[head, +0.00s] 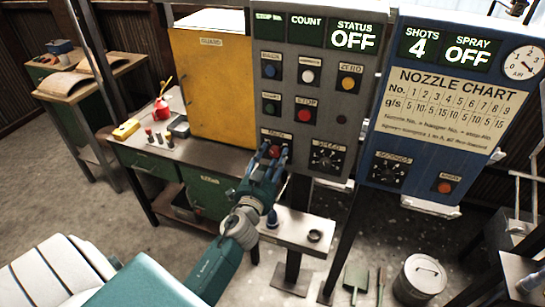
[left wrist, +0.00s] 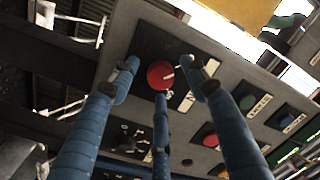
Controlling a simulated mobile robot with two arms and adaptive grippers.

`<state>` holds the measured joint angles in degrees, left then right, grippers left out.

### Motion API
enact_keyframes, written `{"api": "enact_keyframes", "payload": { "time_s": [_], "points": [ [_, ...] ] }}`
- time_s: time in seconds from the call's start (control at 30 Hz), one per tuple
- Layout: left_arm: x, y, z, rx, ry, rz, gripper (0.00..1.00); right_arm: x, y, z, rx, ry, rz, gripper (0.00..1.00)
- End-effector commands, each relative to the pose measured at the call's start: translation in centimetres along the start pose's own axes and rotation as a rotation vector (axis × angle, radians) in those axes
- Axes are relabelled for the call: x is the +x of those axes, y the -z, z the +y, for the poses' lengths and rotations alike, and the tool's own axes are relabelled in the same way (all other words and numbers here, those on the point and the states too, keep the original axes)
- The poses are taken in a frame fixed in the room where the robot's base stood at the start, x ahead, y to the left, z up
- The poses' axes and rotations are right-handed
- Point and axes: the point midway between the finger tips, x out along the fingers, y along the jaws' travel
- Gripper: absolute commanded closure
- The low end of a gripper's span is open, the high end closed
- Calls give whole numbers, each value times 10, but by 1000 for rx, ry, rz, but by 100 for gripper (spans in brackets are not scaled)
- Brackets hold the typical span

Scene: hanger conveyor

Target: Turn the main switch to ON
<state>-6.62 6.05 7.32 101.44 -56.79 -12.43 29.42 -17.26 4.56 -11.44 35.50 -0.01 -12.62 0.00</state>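The main switch (head: 275,151) is a red round knob on a black plate, low on the left of the grey control panel (head: 318,90). It also shows as a red knob with a white mark in the left wrist view (left wrist: 160,74). The panel's status display (head: 354,36) reads OFF. My left gripper (head: 271,162) is right in front of the switch and partly covers its plate. In the left wrist view its three blue fingers (left wrist: 160,83) are spread around the knob, with gaps visible; I cannot tell whether any finger touches it. My right gripper is not in view.
A speed dial (head: 327,157) is right beside the switch, with several push buttons above. A blue spray panel (head: 450,110) stands at the right. A yellow guard (head: 208,85) and a workbench (head: 150,155) are at the left. A small stand (head: 298,232) is below the panel.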

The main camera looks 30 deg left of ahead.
Motion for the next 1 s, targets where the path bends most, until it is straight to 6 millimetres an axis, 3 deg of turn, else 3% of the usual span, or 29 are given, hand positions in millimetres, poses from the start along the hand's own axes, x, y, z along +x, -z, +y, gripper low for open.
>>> {"api": "enact_keyframes", "payload": {
  "time_s": [0.03,0.2,0.23,0.67,1.0],
  "points": [
    [0,0,0,0,0,0,62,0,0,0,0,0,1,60],
    [0,0,0,0,0,0,96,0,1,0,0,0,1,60],
    [0,0,0,0,0,0,99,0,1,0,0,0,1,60],
    [0,-2,1,78,3,3,99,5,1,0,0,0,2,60],
    [0,-3,1,347,12,17,99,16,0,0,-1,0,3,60]
  ]
}}
